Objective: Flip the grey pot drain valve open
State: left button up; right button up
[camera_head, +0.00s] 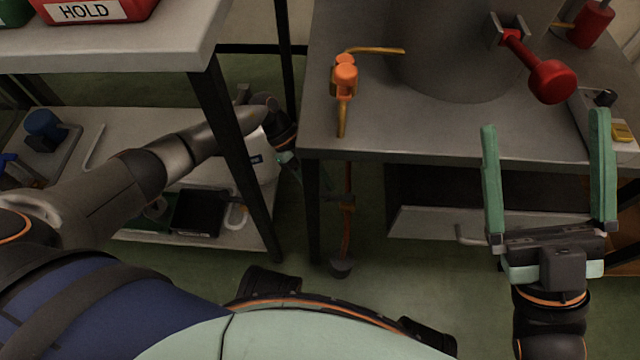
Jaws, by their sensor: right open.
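The large grey pot (440,55) stands on the right-hand table, its top out of view. A red lever with a rounded end (551,81) sticks out from a metal bracket on the pot's right side and slants down toward the front; I cannot tell whether it is the drain valve. My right gripper (544,122) is open and empty, its green fingers pointing toward the table, in front of and below the red lever and apart from it. My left gripper (288,162) is low between the two tables, partly hidden, and its fingers are unclear.
An orange fitting with yellow rods (344,82) sits at the table's left. A red cylinder (590,24) and a switch box (610,115) are at the right. A red HOLD bin (95,10) stands upper left.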

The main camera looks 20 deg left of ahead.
pick_arm(q)
grip_shut()
dwell(1.2)
